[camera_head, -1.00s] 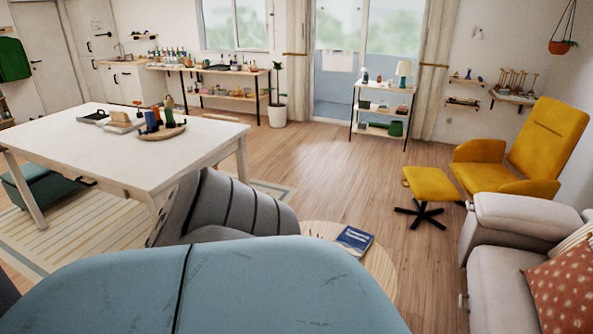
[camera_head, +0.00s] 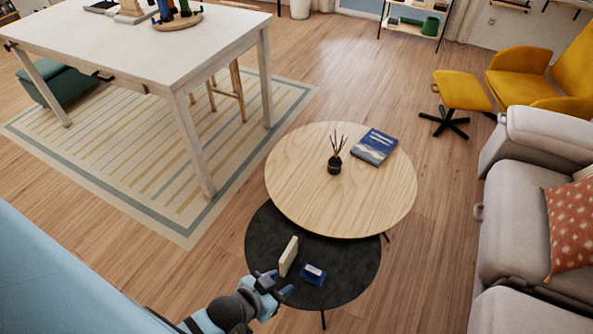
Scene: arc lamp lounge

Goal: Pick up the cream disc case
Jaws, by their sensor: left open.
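The cream disc case (camera_head: 288,256) stands upright on its edge on the low black round table (camera_head: 346,262). My left gripper (camera_head: 274,287) comes in from the lower left. It is open, with its fingertips near the lower left end of the case. I cannot tell whether a finger touches it. A small dark blue box (camera_head: 313,274) with a pale label lies just right of the case. My right gripper is not in view.
The higher wooden round table (camera_head: 310,190) overlaps the black one behind, carrying a reed diffuser (camera_head: 335,163) and a blue book (camera_head: 374,146). A grey sofa (camera_head: 511,215) stands at the right. A white table (camera_head: 130,45) stands upper left. Wooden floor between is clear.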

